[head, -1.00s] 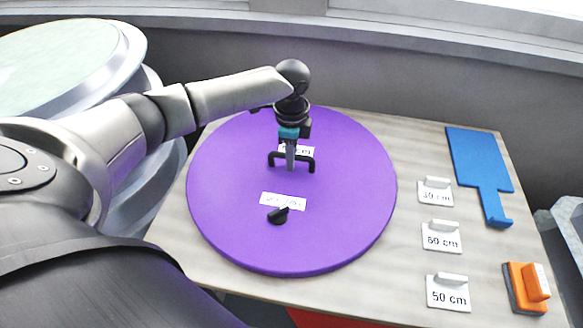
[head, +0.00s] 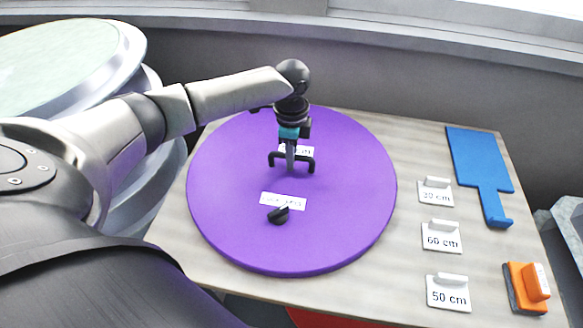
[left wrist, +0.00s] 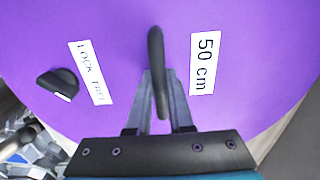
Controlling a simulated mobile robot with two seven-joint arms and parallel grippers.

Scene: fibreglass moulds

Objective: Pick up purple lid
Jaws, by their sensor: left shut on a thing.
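The purple lid (head: 340,215) is a large round disc lying flat on the table. It carries a black handle (head: 309,165), a black knob (head: 279,215) and white labels. My left gripper (head: 290,168) comes down from above and is shut on the black handle. In the left wrist view the lid (left wrist: 235,30) fills most of the picture, with the handle (left wrist: 156,50) between the fingers (left wrist: 158,98). The label "50 cm" (left wrist: 205,63) is on one side of the handle, and a "LOCK" label (left wrist: 90,72) and the knob (left wrist: 58,84) are on the other. My right gripper is not in view.
The wooden table (head: 405,150) holds small labelled white blocks (head: 448,291) on the right. A blue paddle-shaped tool (head: 480,165) and an orange block (head: 527,288) lie near the right edge. A large round metal-rimmed object (head: 75,60) stands at the left. A wall is behind.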

